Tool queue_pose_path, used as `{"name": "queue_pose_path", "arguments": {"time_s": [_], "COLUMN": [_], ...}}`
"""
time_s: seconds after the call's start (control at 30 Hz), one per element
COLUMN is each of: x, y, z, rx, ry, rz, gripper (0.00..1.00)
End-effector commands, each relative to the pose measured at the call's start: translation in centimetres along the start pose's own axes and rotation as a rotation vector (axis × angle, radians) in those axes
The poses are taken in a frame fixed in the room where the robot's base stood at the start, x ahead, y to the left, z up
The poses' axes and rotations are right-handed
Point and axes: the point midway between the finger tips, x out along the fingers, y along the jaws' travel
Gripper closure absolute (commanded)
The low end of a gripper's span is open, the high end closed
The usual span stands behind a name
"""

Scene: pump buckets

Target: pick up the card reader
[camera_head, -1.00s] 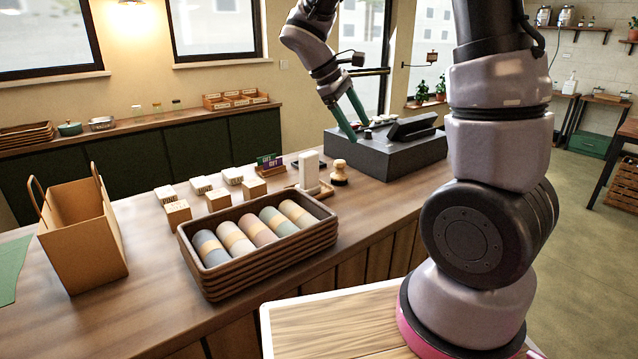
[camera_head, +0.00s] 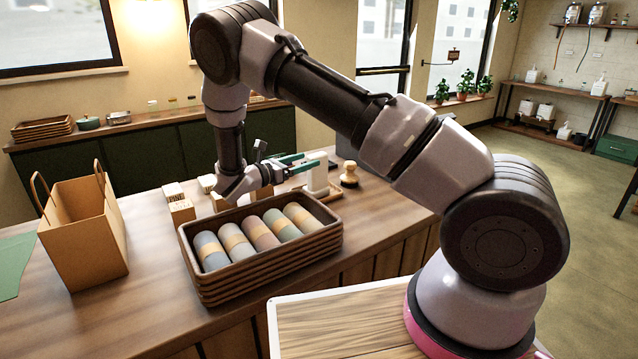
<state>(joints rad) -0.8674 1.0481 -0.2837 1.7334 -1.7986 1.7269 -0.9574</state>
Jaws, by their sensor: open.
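The card reader (camera_head: 318,180) looks to be the white upright block on a small wooden stand, on the counter behind the right end of the roll tray. My gripper (camera_head: 312,160) is open, with its green fingers pointing right at the reader's upper part. The near finger crosses in front of the reader. The far finger reaches toward its far side. I cannot tell whether either finger touches it. The fingers look empty, and the reader stands upright.
A dark stacked tray (camera_head: 262,262) of several rolls stands in front. A wooden stamp (camera_head: 349,175) is close right of the reader. Small blocks (camera_head: 181,209) and a paper bag (camera_head: 82,235) stand left. My arm hides most of the dark box behind.

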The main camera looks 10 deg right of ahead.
Motion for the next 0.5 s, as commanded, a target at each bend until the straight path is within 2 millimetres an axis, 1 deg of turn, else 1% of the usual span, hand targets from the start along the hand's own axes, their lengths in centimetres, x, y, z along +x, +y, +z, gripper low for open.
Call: {"name": "queue_pose_path", "arguments": {"time_s": [0.03, 0.1, 0.33, 0.5], "x": [0.9, 1.9, 3.7, 6.3], "y": [-0.1, -0.1, -0.1, -0.4], "z": [0.0, 0.0, 0.0, 0.1], "rx": [-0.001, 0.000, 0.000, 0.002], "ry": [0.002, 0.002, 0.003, 0.004], "rz": [-0.002, -0.002, -0.001, -0.004], "gripper": [0.22, 0.22, 0.22, 0.22]}}
